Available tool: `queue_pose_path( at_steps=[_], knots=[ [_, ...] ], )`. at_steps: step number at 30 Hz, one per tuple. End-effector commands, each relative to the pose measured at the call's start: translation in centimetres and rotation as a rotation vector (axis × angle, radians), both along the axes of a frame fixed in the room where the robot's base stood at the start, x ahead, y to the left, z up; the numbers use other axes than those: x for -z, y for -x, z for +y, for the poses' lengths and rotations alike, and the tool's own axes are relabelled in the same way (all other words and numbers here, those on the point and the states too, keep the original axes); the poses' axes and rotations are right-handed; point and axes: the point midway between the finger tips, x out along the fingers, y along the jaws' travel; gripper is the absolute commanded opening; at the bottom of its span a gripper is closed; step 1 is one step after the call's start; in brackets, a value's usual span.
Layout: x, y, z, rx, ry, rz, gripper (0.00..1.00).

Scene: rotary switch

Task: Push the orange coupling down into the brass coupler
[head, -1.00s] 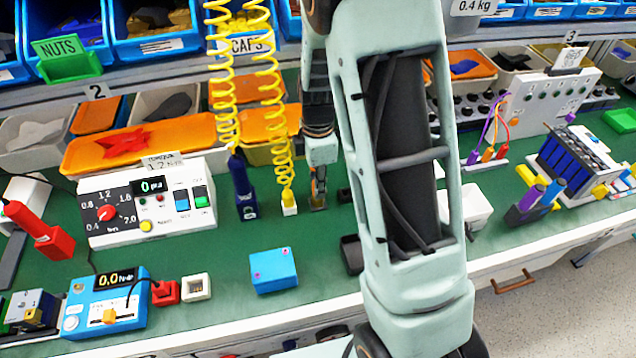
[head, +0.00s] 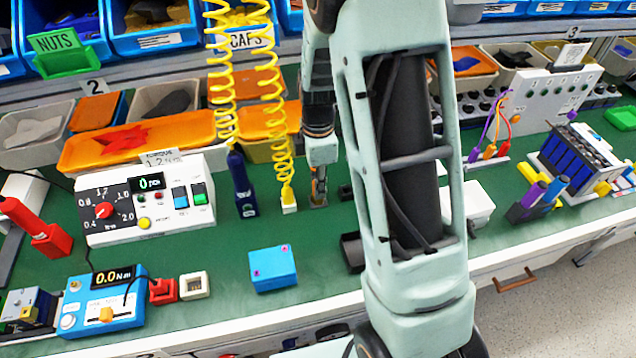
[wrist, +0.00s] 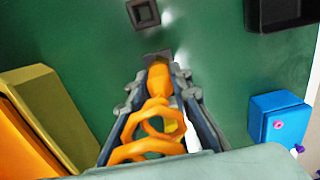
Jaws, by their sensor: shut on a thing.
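My gripper (wrist: 158,82) is shut on the orange coupling (wrist: 158,78), which ends an orange coiled hose (wrist: 140,148) running back between the fingers. In the head view my gripper (head: 318,190) points down close to the green bench, right of the yellow coil's white end, with a little orange between its fingers. A small grey-brown square fitting (wrist: 156,56) shows just past the coupling's tip in the wrist view. I cannot tell whether it is the brass coupler or whether the coupling touches it. The coupling's lower end is hidden.
A second dark square socket (wrist: 143,12) lies beyond. A blue box (head: 273,268) stands on the bench in front. A dark blue connector (head: 242,190) and yellow coil (head: 286,180) are close on the left. Orange bins (head: 260,118) stand behind; my arm hides bench to the right.

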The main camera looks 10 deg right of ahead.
Motion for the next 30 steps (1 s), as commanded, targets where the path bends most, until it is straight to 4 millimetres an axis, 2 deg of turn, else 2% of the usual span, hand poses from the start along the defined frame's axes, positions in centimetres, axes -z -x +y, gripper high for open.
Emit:
queue_pose_path(
  at_steps=[1,6,17,20,30],
  knots=[
    [0.0,0.0,0.0,0.0,0.0,-0.001,0.22],
    [0.0,0.0,0.0,0.0,0.0,0.0,0.39],
    [-0.6,0.0,0.0,0.0,-0.001,-0.001,0.39],
    [-1.9,-0.1,0.1,0.0,-0.002,-0.005,0.39],
    [-9.0,-0.1,0.0,0.0,-0.001,-0.006,0.39]
  ],
)
